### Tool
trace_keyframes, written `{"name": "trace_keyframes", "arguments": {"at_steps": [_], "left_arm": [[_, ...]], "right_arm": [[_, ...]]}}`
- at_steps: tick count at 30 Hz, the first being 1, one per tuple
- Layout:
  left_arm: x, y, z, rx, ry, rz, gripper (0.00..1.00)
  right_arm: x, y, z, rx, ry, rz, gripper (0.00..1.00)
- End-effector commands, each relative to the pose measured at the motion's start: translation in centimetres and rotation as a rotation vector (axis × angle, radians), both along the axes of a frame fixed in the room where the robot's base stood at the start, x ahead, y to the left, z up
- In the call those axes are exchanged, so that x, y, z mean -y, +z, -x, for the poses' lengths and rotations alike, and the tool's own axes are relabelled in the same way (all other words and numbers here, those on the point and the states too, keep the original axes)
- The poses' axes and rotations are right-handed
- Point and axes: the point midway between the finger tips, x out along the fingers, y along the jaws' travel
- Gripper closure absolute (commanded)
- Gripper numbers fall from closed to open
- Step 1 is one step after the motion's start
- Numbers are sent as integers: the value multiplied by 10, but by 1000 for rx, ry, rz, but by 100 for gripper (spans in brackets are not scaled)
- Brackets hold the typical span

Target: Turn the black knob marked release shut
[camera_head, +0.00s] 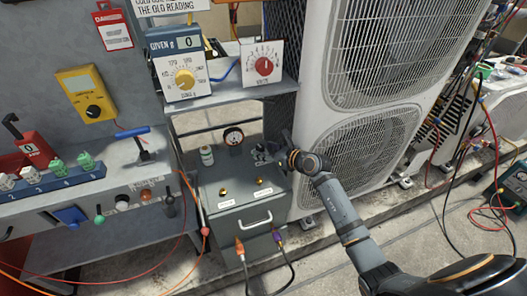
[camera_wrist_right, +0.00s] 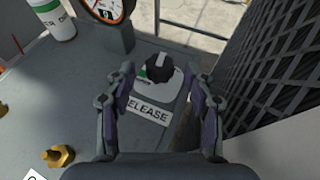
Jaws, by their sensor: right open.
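The black knob (camera_wrist_right: 158,67) stands on a pale base with a green mark, beside a white RELEASE label (camera_wrist_right: 147,110), on top of a grey box (camera_head: 232,215). In the head view the knob is largely hidden by my right gripper (camera_head: 272,150), which reaches over the back right corner of the box. In the right wrist view my right gripper (camera_wrist_right: 160,85) is open, with one finger on each side of the knob's line. I see no clear contact with the knob. My left gripper does not show.
A round gauge (camera_head: 233,136) and a white bottle (camera_head: 207,155) stand near the knob. Brass fittings (camera_head: 222,191) sit on the box top. A large white condenser (camera_head: 345,120) stands close on the right. A shelf (camera_head: 235,87) with dial instruments is above and behind.

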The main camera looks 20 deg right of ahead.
Motion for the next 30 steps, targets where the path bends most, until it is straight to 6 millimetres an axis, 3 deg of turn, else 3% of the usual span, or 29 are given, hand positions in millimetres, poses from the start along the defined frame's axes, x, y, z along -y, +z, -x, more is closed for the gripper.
{"name": "trace_keyframes", "arguments": {"at_steps": [3,12,24,28,30], "left_arm": [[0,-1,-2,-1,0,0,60],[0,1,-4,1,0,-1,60],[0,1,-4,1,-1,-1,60],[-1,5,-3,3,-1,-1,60],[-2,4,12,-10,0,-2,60]], "right_arm": [[-5,-4,-10,1,1,-1,46],[-6,-6,-12,0,1,0,46],[-6,-6,-12,0,1,0,99],[-6,-4,-12,-1,-7,-1,100],[-6,-1,-12,-2,-26,-2,100]]}}
